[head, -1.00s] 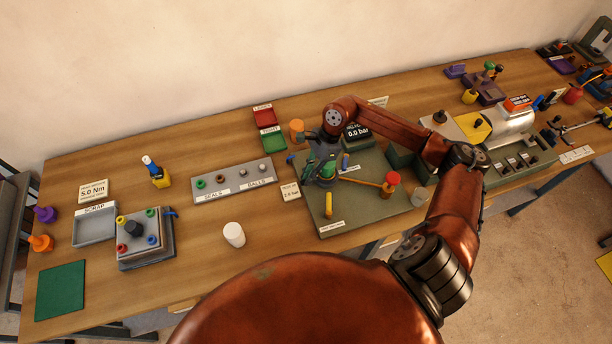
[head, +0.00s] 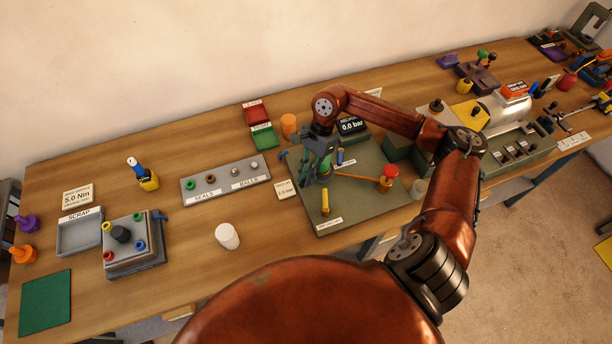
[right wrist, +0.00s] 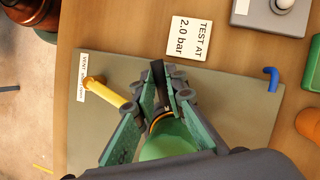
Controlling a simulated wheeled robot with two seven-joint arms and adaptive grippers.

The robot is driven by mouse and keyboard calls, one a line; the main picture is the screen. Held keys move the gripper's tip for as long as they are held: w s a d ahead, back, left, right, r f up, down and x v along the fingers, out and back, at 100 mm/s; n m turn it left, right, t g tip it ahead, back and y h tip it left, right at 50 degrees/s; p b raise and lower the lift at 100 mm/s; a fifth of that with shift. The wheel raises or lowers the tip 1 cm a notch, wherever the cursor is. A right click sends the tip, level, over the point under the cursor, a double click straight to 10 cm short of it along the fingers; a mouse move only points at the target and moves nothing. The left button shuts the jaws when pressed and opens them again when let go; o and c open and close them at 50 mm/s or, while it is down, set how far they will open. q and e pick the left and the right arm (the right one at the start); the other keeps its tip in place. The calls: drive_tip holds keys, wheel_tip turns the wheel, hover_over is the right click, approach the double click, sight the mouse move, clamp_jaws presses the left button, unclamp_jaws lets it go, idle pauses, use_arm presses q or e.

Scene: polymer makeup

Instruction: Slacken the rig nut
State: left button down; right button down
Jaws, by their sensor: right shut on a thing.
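The test rig is a grey-green base plate (head: 355,205) on the bench, with a yellow handle (head: 325,202), a red-topped post on an orange bar (head: 389,177) and a display (head: 350,126) reading 0.0 bar. My right gripper (head: 315,172) is over the plate's left part, pointing down. In the right wrist view its fingers (right wrist: 163,112) are shut around a green round part (right wrist: 172,142) with an orange ring. A dark bar (right wrist: 158,75) lies just beyond the fingertips. The fingers hide most of the held part, and I cannot tell the nut's outline. My left gripper is not in view.
A TEST AT 2.0 bar card (right wrist: 188,38) lies beside the plate. A blue hooked pin (right wrist: 272,76) stands near the plate's edge. Bare bench lies between the cup and the plate.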

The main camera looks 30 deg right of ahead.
drive_tip(key=c, duration=2)
unclamp_jaws()
drive_tip(key=shift+o, duration=0.2)
drive_tip(key=v, duration=1.2)
